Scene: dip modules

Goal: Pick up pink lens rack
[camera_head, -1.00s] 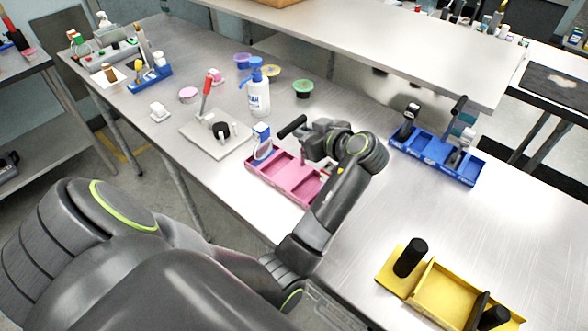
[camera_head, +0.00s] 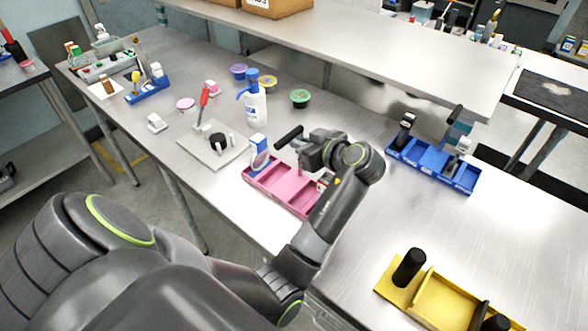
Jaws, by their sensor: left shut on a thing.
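The pink lens rack (camera_head: 272,184) is a shallow tray with compartments near the front edge of the metal table. A small white and blue box (camera_head: 258,150) and a round lens stand at its left end. My left gripper (camera_head: 300,158) is over the rack's far side and is shut on the rack, near its black handle (camera_head: 289,136). My left forearm hides the rack's right end. I cannot tell whether the rack touches the table. My right gripper is not in view.
A blue rack (camera_head: 432,168) stands at the right and a yellow rack (camera_head: 446,299) at the front right. A white bottle (camera_head: 255,104) and a metal plate with a red lever (camera_head: 213,146) are to the left.

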